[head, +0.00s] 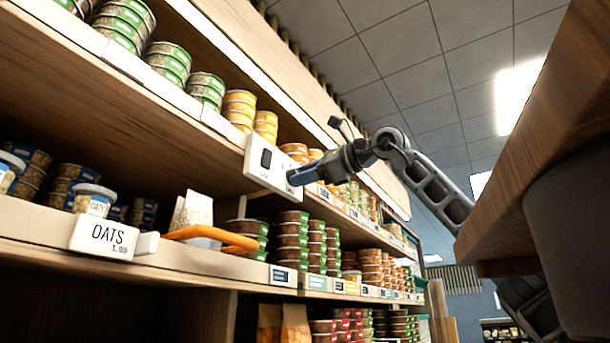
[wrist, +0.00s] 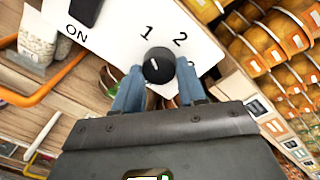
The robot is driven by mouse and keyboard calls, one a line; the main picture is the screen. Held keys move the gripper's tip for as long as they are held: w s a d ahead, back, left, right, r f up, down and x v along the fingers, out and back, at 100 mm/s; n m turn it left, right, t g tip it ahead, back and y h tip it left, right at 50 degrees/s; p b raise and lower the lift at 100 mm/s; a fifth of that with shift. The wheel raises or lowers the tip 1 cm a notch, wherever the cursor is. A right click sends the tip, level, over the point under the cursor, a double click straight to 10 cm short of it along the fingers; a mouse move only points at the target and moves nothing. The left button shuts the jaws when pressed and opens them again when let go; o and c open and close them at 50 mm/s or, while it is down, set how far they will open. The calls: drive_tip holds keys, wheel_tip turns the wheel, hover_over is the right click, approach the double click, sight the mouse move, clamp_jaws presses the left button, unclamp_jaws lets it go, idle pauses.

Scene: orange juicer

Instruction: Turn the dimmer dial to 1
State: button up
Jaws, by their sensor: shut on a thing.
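The dimmer dial (wrist: 157,65) is a round black knob with a short white mark on a white panel (wrist: 110,30). The figures 1 and 2 are printed above the knob, 1 to the left of 2. The exact direction of the white mark is hard to read. My gripper (wrist: 159,74) has its two blue fingers on either side of the knob and is shut on it. In the head view the panel (head: 253,184) is fixed at a shelf edge, and my gripper (head: 296,176) reaches it from the right and hides the dial.
A black rocker switch (head: 266,158) sits on the panel, with ON printed near it in the wrist view. Shelves of stacked tins (head: 290,235) surround the panel. An orange-handled item (head: 212,237) and an OATS price tag (head: 108,238) are on the shelf below left.

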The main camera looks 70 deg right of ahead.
drive_tip(key=o, duration=1.1)
drive_tip(key=shift+c, duration=0.2)
drive_tip(key=b+v, duration=0.2)
drive_tip(key=v, duration=0.6)
